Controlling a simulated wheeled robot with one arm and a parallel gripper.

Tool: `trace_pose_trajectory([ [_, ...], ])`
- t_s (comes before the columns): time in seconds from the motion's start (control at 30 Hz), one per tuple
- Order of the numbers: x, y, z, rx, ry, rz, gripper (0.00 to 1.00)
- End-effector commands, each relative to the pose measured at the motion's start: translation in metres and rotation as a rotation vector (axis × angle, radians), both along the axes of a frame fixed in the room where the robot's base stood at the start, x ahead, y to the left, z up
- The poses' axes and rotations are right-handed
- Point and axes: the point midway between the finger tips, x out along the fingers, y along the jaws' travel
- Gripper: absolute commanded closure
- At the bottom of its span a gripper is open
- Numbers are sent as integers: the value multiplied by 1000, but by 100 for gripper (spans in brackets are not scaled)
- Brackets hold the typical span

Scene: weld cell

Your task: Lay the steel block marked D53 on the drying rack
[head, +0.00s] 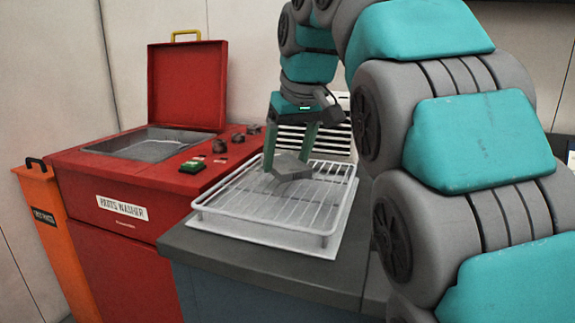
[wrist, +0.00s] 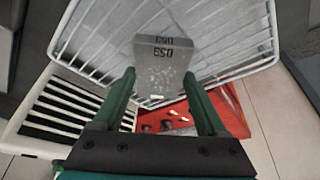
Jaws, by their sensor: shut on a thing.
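The grey steel block (wrist: 163,66) shows the marking D53 in the wrist view. My gripper (head: 292,155) is shut on the block, with one green finger on each side of it. In the head view the block (head: 288,167) is at the fingertips, over the back part of the white wire drying rack (head: 250,234). The rack (wrist: 245,62) also shows behind the block in the wrist view. I cannot tell whether the block touches the rack's wires. No other thing shows on the rack.
The rack stands on a grey bench (head: 215,262). To its left is a red parts washer (head: 125,240) with its lid (head: 187,87) raised. An orange bin (head: 55,235) stands at the far left. A white slatted thing (head: 318,142) is behind the rack. The front of the rack is clear.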

Motion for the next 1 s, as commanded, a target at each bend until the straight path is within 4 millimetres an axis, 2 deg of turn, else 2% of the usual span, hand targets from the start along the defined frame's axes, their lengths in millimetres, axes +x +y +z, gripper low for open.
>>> trace_pose_trajectory([
  [0.23,0,0,-18,-1,3,-1,100],
  [0.67,0,0,-23,0,1,0,100],
  [0.7,0,0,-22,-1,2,0,21],
  [0.9,0,0,-22,-1,2,0,0],
  [1.0,0,0,-22,-1,3,-1,0],
])
